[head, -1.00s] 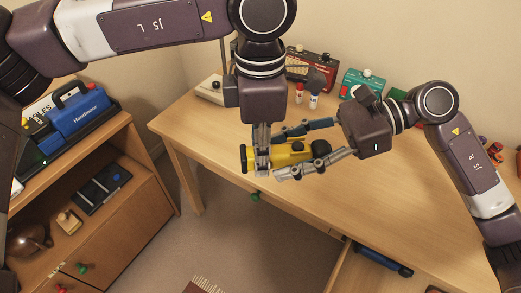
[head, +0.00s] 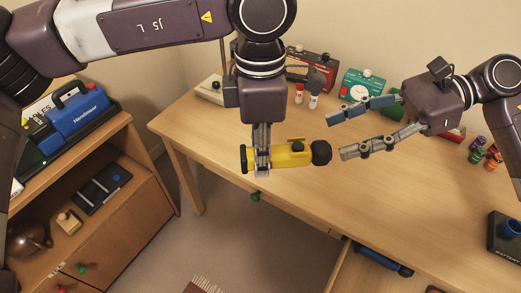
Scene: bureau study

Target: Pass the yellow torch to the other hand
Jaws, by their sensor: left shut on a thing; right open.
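The yellow torch (head: 291,155) is held level above the front part of the desk, with its wider black end to the right and a smaller black end to the left. My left gripper (head: 262,165) points down and is shut on the torch near its left end. My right gripper (head: 338,134) is open and empty. Its two fingers point left toward the torch's right end, with a small gap in the picture between fingertips and torch.
The wooden desk (head: 420,210) has a red box (head: 312,68) and a green box (head: 362,85) at the back, and small bottles (head: 313,101). An open drawer holds a blue object (head: 383,260). A shelf unit at left carries a blue case (head: 78,113).

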